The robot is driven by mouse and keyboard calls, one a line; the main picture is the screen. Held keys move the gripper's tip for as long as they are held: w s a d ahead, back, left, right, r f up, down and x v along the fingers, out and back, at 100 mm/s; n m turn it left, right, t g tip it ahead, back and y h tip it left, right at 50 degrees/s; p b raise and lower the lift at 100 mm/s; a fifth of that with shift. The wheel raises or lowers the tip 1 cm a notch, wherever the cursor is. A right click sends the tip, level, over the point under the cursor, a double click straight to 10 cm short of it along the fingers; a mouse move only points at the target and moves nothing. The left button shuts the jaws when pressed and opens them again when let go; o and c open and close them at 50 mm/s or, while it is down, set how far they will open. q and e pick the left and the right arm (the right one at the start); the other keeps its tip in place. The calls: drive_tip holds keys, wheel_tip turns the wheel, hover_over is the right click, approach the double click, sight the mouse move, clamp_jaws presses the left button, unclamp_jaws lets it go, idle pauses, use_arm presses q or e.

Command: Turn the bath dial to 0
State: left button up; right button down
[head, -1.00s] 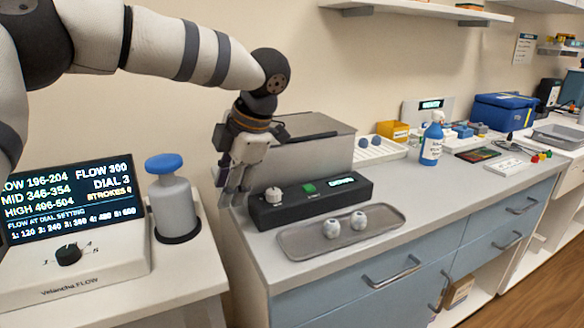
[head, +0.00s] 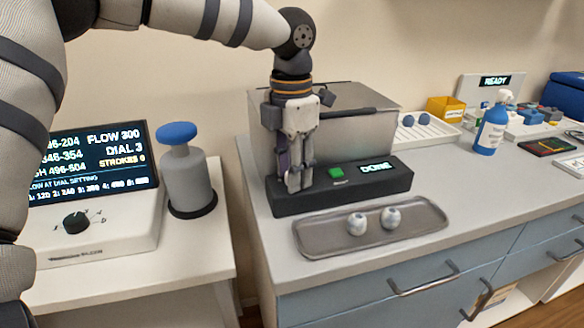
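The bath is a grey metal box with a lid (head: 340,115) on the counter. A black control panel (head: 385,182) stands along its front, with a green button (head: 336,173) and a lit display (head: 376,168) that reads DONE. My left gripper (head: 296,184) points down over the left part of this panel, left of the green button. Its fingers are at the bath dial's place and hide the dial, so its setting is not visible. I cannot tell whether the fingers touch or grip it. My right gripper is not in view.
A metal tray (head: 420,222) with two whitish round items lies in front of the panel. At left stand a flow unit (head: 135,245) with its own black dial and a blue-topped pump (head: 186,180). The counter between is clear.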

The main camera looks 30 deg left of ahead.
use_arm(q)
clamp_jaws()
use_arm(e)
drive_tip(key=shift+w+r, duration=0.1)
use_arm(q)
drive_tip(key=shift+r+n+p, duration=0.25)
drive_tip(key=shift+n+p, duration=0.3)
drive_tip(key=shift+n, duration=0.15)
drive_tip(key=shift+n+p, duration=0.35)
drive_tip(key=shift+n, duration=0.45)
drive_tip(key=shift+w+d+f+n, duration=0.1)
drive_tip(key=shift+f+n, duration=0.05)
drive_tip(key=shift+n, duration=2.05)
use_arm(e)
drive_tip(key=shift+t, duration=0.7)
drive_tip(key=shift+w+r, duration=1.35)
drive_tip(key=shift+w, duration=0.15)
use_arm(q)
drive_tip(key=shift+n, duration=0.3)
